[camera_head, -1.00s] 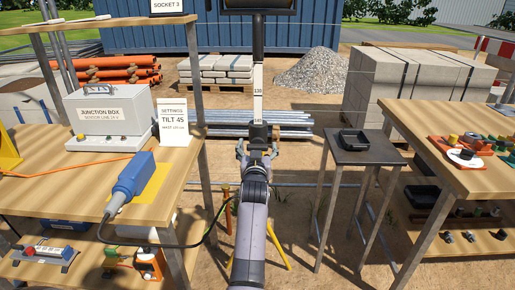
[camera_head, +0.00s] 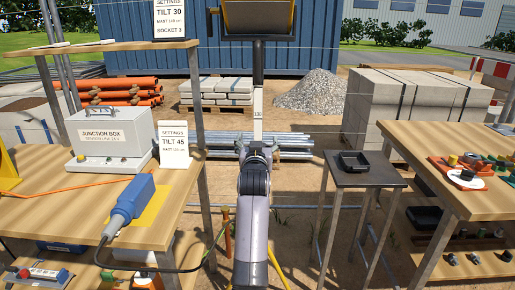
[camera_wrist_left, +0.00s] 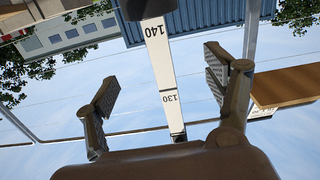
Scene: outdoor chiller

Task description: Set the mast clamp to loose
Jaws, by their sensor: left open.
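The mast has a white graduated pole (camera_head: 258,100) below a dark upper section (camera_head: 258,62), with a panel head (camera_head: 259,17) at the top. My left gripper (camera_head: 256,149) is open in front of the lower part of the pole. The mast clamp cannot be made out; my gripper and arm cover that part of the mast. In the left wrist view the pole (camera_wrist_left: 163,65), marked 140 and 130, runs between the spread fingers of my left gripper (camera_wrist_left: 160,90), with nothing held. My right gripper is not in view.
A left bench (camera_head: 60,195) holds a junction box (camera_head: 112,137), a TILT 45 sign (camera_head: 174,145) and a blue connector (camera_head: 130,200). A TILT 30 sign (camera_head: 170,18) stands on the shelf above.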

